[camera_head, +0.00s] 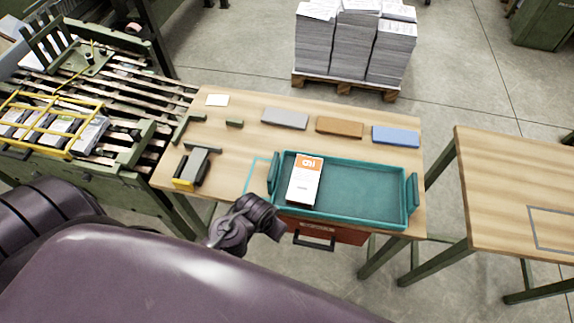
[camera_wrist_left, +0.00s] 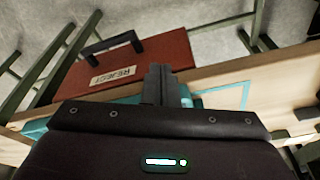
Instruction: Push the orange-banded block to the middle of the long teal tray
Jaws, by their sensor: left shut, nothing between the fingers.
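The long teal tray (camera_head: 365,218) sits at the front right of the wooden table, with a raised handle at each end. The orange-banded block (camera_head: 304,185) is inside it, near the left end; it is white with an orange band at its far end. The middle and right of the tray are bare. My left gripper (camera_head: 262,215) is just left of the tray's front left corner, apart from the block. In the left wrist view its fingers (camera_wrist_left: 158,84) are shut and empty; the block is not visible there. My right gripper is not in view.
A red REJECT box (camera_wrist_left: 135,68) with a black handle is below the table's front edge. Grey, brown and blue (camera_head: 395,135) flat blocks lie behind the tray. A stapler-like tool (camera_head: 191,170) stands left. A second table (camera_head: 510,190) is at the right.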

